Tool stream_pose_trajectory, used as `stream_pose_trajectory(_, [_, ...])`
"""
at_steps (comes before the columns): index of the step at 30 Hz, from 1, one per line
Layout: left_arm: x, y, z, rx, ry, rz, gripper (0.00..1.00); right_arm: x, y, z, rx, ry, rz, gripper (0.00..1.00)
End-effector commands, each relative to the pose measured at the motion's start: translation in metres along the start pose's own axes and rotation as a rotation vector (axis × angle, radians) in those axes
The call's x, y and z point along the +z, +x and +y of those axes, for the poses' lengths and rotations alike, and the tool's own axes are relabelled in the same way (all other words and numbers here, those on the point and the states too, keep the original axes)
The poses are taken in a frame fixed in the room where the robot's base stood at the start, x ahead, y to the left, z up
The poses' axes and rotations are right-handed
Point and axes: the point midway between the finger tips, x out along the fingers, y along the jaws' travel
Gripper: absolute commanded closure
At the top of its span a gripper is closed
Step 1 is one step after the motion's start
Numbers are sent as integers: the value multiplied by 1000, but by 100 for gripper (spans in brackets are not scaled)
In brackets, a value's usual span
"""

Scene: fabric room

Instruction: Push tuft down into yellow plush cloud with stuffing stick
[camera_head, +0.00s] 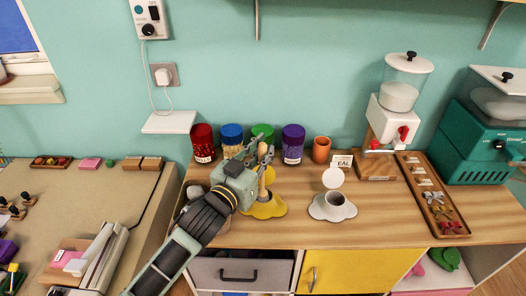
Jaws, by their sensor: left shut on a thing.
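The yellow plush cloud (272,209) lies on the wooden counter in the head view, partly hidden behind my left gripper. My left gripper (264,160) stands above the cloud and is shut on the stuffing stick (264,188), a pale wooden tool held roughly upright. The lower part of the stick is over the cloud; whether its tip is inside cannot be told. The tuft cannot be made out. My right gripper is not in view.
A white cloud piece (319,210) with a grey opening lies to the right. Behind stand a red jar (202,140), a blue jar (231,137), a purple jar (292,145) and an orange cup (321,149). A dispenser (394,118) and a tray (426,182) stand farther right.

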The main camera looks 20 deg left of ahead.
Motion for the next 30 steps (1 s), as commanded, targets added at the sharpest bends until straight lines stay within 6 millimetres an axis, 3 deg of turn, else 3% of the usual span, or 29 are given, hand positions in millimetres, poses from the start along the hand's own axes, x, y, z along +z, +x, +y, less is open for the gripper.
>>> stream_pose_trajectory(30, [19, 0, 0, 0, 0, -1, 100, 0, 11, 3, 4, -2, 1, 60])
